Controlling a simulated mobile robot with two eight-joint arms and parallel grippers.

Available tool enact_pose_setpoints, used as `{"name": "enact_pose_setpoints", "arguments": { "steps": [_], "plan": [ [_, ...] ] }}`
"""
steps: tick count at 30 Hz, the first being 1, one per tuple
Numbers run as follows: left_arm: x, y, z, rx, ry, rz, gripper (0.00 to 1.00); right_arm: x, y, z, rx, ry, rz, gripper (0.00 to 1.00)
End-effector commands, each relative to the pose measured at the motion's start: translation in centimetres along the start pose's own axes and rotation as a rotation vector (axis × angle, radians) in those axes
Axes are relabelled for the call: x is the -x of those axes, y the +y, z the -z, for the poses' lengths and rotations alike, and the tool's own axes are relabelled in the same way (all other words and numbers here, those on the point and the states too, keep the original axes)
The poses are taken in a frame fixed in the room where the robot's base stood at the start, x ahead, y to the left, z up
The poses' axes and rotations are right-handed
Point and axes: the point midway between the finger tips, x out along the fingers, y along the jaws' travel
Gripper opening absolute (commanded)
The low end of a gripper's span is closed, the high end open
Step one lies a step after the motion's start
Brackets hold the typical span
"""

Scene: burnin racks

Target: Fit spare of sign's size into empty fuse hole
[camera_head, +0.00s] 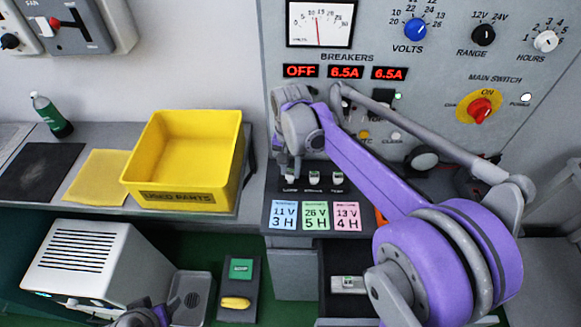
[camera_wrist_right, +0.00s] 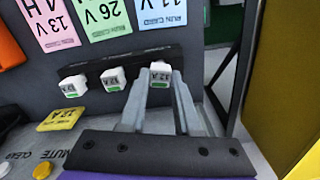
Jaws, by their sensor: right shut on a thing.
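In the wrist view my right gripper (camera_wrist_right: 160,84) is shut on a white fuse with a green label (camera_wrist_right: 160,72), at the end of the black fuse strip (camera_wrist_right: 135,62). I cannot tell whether this fuse is fully seated. Two similar fuses sit in the strip beside it, a middle one (camera_wrist_right: 113,78) and a far one (camera_wrist_right: 72,86). A yellow sign (camera_wrist_right: 62,118) stands near them; its print seems to read 12 A. In the head view the right gripper (camera_head: 292,172) is at the strip's left end. Another white fuse (camera_head: 348,284) lies in the open drawer below.
Three run cards, the middle one green (camera_head: 315,216), are below the strip. Breaker displays (camera_head: 346,72) read OFF, 6.5A, 6.5A. A yellow used-parts bin (camera_head: 190,197) stands left of the panel. A grey boxy device (camera_head: 90,265) and a small dark tray (camera_head: 226,285) are lower left.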

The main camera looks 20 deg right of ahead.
Motion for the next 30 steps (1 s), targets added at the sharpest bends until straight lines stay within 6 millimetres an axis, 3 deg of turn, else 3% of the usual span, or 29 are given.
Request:
{"name": "enact_pose_setpoints", "arguments": {
  "steps": [30],
  "plan": [
    [-0.35,0.0,-0.3,0.0,-0.002,0.0,0.66,-0.71,-0.01,0.01,0.0,0.0,0.0,0.0]
  ]
}}
